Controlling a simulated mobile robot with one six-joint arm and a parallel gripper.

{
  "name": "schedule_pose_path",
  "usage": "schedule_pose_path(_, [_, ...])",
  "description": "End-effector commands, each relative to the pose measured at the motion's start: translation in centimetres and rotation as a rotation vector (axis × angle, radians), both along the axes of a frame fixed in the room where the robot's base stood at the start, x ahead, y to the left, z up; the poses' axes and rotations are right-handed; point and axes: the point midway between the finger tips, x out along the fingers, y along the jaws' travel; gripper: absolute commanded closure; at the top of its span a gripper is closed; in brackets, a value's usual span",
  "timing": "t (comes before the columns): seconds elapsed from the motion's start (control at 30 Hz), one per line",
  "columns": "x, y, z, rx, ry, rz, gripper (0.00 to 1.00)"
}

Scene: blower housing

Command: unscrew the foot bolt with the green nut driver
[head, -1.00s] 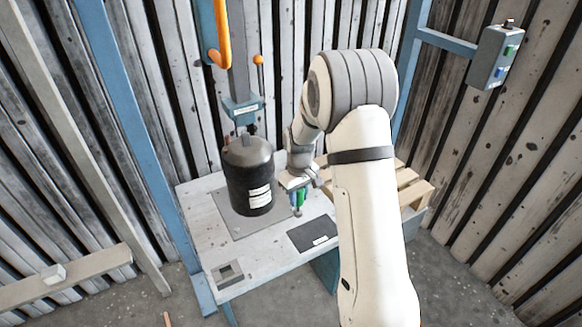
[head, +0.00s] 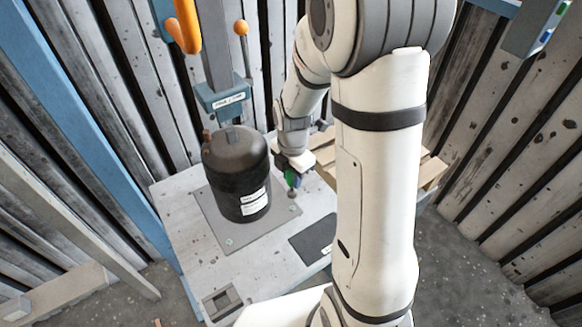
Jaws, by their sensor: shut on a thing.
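The black cylindrical blower housing (head: 238,175) stands upright on a grey base plate (head: 212,222) on the table. My gripper (head: 293,168) is to the right of the housing, pointing down and shut on the green nut driver (head: 292,178). The driver is upright, its tip low over the plate's right corner. Whether the tip touches a bolt there is too small to tell. A small bolt head (head: 229,241) shows at the plate's front corner. The far side of the plate is hidden behind the housing.
A blue press head (head: 222,95) hangs just above the housing. A dark mat (head: 315,240) and a small grey square fixture (head: 222,301) lie on the table (head: 180,245). A wooden crate (head: 432,172) stands at the right, partly behind my arm.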

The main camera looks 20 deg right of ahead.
Motion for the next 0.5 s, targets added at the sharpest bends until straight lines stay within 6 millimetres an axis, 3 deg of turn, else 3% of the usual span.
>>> schedule_pose_path(0.5, [0.0, -0.1, -3.8, 0.0, 0.0, -0.002, 1.0])
